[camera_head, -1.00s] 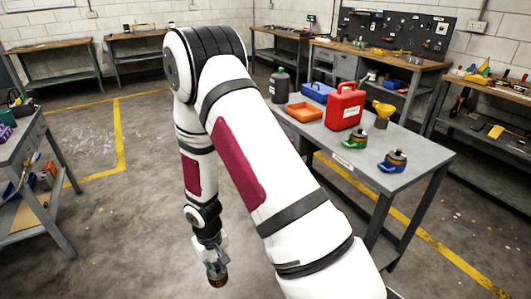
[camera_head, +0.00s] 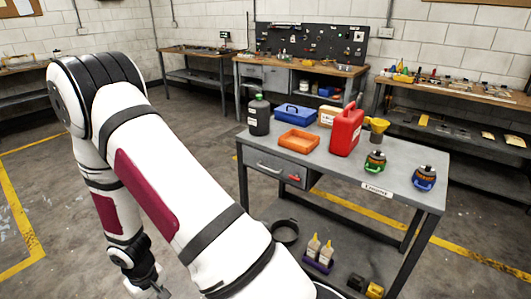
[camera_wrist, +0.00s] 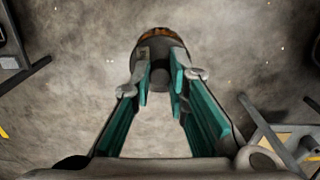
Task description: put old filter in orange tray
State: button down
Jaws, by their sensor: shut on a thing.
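My gripper (camera_wrist: 160,76) is shut on the old filter (camera_wrist: 158,44), a dark round body with a brownish-orange end, seen beyond the fingertips in the wrist view. Bare floor lies behind it. In the head view my gripper (camera_head: 155,290) is at the bottom edge, left of the grey table, and the filter is out of frame. The orange tray (camera_head: 298,141) sits on the table, in front of a blue box, and looks empty. My gripper is apart from the tray, low and to its left.
The grey table (camera_head: 400,192) also holds a dark bottle (camera_head: 259,115), a blue box (camera_head: 300,113), a red jug (camera_head: 346,130), a yellow funnel (camera_head: 378,126), a green-based item (camera_head: 375,161) and a blue-based item (camera_head: 424,178). Open floor lies left of the table.

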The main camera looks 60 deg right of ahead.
aim_at(299, 141)
jog(key=i+j, duration=0.1)
jog(key=i, duration=1.5)
jog(key=i+z, duration=0.2)
jog(key=z, duration=0.15)
jog(key=i+j+z, duration=0.1)
jog(key=i+z, duration=0.25)
jog(key=i+j+z, duration=0.1)
jog(key=z, duration=0.25)
